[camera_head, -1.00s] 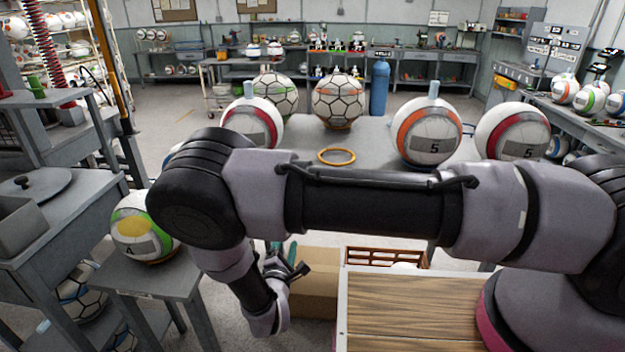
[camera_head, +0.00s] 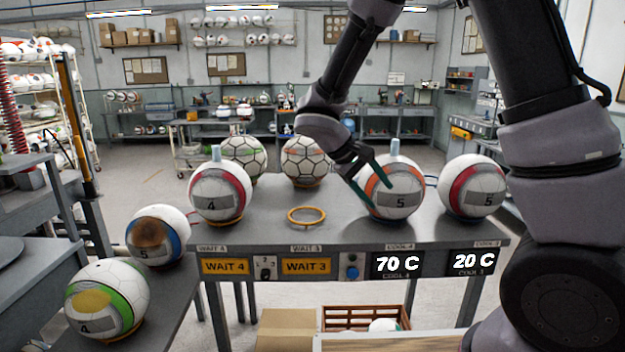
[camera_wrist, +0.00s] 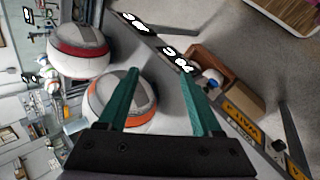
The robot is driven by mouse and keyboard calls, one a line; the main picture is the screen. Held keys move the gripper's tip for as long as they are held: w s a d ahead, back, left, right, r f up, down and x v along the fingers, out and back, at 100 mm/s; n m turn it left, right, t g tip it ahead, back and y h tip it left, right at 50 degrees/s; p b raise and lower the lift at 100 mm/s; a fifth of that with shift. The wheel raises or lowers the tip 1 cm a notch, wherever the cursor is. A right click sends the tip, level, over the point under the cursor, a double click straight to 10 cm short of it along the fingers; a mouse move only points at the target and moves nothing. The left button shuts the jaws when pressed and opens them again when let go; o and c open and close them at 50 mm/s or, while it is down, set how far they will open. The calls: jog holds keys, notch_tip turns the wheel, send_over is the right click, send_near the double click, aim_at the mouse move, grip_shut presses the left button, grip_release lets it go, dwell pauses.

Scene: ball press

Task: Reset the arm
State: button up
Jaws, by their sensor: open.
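My gripper (camera_head: 366,185) is raised over the grey table (camera_head: 340,215), close in front of the orange-striped ball marked 5 (camera_head: 402,187) in the head view. Its green fingers stand apart with nothing between them. In the wrist view the gripper (camera_wrist: 160,85) points across the table, with the orange-striped ball (camera_wrist: 115,95) behind its left finger. I cannot tell whether a finger touches that ball. My arm reaches in from the right side of the head view.
A red-striped ball marked 4 (camera_head: 220,192), another marked 5 (camera_head: 472,186) and two patterned balls stand on the table around an orange ring (camera_head: 306,215). Displays read 70 C (camera_head: 397,263) and 20 C (camera_head: 473,262). A cardboard box (camera_head: 287,330) stands below.

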jog(key=s+d+r+m+t+y, duration=0.2)
jog(key=s+d+r+m+y, duration=0.2)
jog(key=s+r, duration=0.3)
jog(key=s+d+r+m+t+y, duration=0.3)
jog(key=s+d+r+m+y, duration=0.2)
jog(key=r, duration=0.7)
jog(key=s+d, duration=0.1)
jog(key=s, duration=0.1)
jog(key=shift+s+r+y, duration=0.3)
jog(key=shift+s+r, duration=0.05)
jog(key=shift+s, duration=0.05)
